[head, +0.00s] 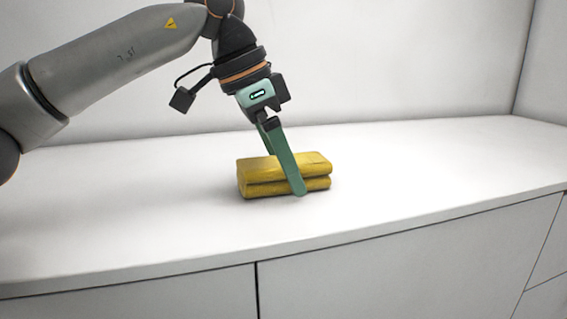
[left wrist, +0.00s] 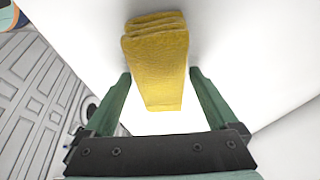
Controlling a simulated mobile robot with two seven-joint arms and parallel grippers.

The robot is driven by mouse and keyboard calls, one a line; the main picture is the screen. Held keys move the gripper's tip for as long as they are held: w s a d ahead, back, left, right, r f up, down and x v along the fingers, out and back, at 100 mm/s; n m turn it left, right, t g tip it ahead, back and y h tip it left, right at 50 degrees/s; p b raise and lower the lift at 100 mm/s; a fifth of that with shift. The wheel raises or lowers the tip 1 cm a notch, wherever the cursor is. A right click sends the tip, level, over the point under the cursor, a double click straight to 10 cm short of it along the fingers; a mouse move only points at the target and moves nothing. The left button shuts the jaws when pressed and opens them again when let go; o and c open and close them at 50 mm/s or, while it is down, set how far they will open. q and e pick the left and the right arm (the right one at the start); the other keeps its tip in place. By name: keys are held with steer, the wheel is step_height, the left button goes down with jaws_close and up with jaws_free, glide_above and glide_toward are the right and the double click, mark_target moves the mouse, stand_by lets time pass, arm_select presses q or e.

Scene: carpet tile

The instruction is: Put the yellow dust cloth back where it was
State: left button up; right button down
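The yellow dust cloth (head: 258,178) is a folded, layered bundle at the middle of the white counter in the head view. In the left wrist view the cloth (left wrist: 158,68) lies between the two fingers, its folded layers toward the top. My left gripper (head: 284,180) points down over it, one green finger across its front face and the other partly hidden behind it. The fingertips appear to press on both sides of the cloth. The cloth is at or very near the counter surface; I cannot tell if it touches. My right gripper is not in view.
The white counter (head: 420,170) is bare on both sides of the cloth. Its front edge runs just in front, above cabinet fronts (head: 400,265). A plain wall (head: 400,60) stands behind, with a side wall at the right.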

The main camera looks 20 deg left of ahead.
arm_select(q)
steer(key=shift+o, duration=0.2)
steer(key=shift+r, duration=0.1)
steer(key=shift+r, duration=0.25)
steer(key=v, duration=1.1)
steer(key=shift+a+r, duration=0.15)
steer(key=shift+r, duration=0.15)
steer(key=shift+s, duration=0.15)
